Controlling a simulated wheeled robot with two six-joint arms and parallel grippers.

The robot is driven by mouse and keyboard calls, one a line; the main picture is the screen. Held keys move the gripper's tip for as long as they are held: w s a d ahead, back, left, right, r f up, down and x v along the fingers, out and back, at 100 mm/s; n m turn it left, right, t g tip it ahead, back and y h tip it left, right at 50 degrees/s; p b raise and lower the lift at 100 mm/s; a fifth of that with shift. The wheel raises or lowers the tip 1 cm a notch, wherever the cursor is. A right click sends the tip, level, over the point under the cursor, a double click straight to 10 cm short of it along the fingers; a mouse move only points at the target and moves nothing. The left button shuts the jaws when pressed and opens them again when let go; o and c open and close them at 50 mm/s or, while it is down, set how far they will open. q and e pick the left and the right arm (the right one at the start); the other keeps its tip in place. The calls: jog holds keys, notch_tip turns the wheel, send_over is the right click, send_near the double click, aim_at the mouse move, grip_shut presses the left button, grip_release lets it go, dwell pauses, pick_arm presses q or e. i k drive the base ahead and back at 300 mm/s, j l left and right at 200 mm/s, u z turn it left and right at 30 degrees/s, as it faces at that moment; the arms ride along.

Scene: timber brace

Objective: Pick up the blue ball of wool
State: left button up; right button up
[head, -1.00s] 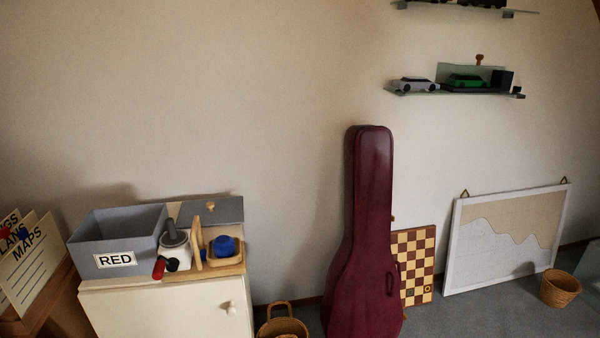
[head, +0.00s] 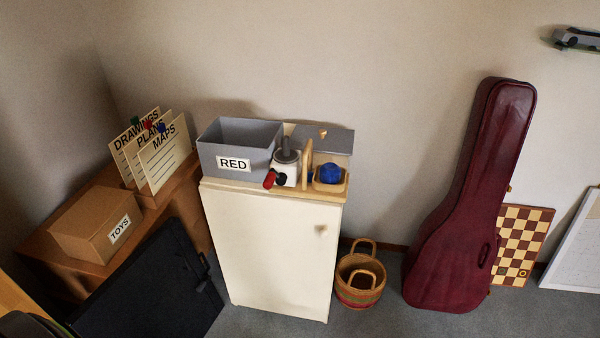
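The blue ball of wool (head: 331,173) sits in a shallow wooden tray (head: 316,187) on top of a cream cabinet (head: 265,250). It is at the right end of the cabinet top, in front of a grey panel. A wooden upright (head: 306,163) stands just left of it, and a little more blue shows beside that upright. Neither of my grippers is in view.
A grey box labelled RED (head: 233,163) and a white pot-like object (head: 285,170) with a red-ended handle share the cabinet top. A basket (head: 360,283) and a dark red instrument case (head: 465,215) stand to the right. A TOYS box (head: 95,223) and a black panel (head: 150,285) are left.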

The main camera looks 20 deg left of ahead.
aim_at(330, 172)
jog(key=u, duration=0.35)
jog(key=i+u, duration=0.15)
jog(key=u, duration=0.6)
jog(key=i+l+u, duration=0.35)
jog(key=i+l, duration=0.15)
jog(key=i+l+u, duration=0.15)
jog(key=l, duration=0.3)
jog(key=i+l+u, duration=0.35)
jog(key=l, duration=0.4)
jog(key=i+j+z, duration=0.25)
jog(key=j+z, duration=0.25)
jog(key=i+j+z, duration=0.25)
jog(key=j, duration=0.2)
jog(key=j+z, duration=0.25)
jog(key=k+z, duration=0.15)
jog(key=z, duration=0.85)
